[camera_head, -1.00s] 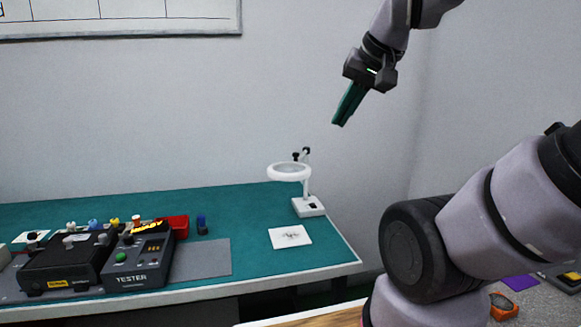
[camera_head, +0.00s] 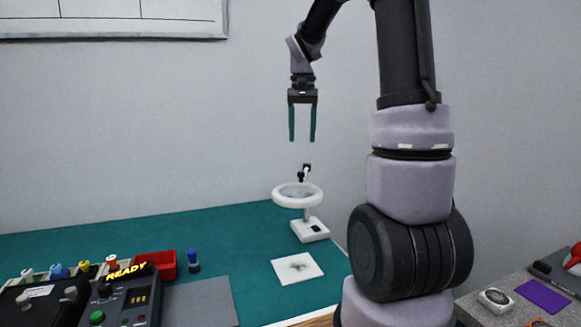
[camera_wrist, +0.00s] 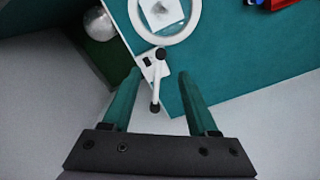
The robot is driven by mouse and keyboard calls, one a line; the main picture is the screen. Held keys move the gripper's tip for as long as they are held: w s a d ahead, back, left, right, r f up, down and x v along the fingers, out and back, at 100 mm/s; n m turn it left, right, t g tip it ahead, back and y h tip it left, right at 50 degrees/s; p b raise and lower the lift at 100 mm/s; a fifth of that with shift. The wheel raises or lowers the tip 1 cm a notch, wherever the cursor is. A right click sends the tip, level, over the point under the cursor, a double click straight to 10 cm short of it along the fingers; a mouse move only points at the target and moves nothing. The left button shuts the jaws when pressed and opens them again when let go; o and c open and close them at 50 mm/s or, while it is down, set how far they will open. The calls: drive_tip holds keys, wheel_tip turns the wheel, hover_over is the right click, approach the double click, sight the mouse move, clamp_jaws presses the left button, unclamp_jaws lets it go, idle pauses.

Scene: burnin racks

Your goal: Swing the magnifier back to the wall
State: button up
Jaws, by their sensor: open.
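The magnifier (camera_head: 297,205) has a white ring head on a short arm with dark joints, above a white base (camera_head: 310,230) at the bench's back right. Its ring is over the bench, in front of the base. In the wrist view the ring (camera_wrist: 198,22) is at the top and the arm's dark knob (camera_wrist: 160,54) lies ahead, between the finger lines. My gripper (camera_head: 302,139) points down with green fingers apart and empty, above the magnifier and not touching it. In the wrist view my gripper (camera_wrist: 157,70) has its fingers on either side of the magnifier's arm. The wall (camera_head: 150,120) is behind.
A white card (camera_head: 297,268) with a dark smudge lies on the green bench (camera_head: 225,232) before the magnifier. A grey side table (camera_head: 530,303) is at right.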

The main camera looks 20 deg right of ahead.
sight(301, 173)
drive_tip(key=f, duration=1.1)
drive_tip(key=shift+w, duration=0.3)
clamp_jaws()
idle(0.9)
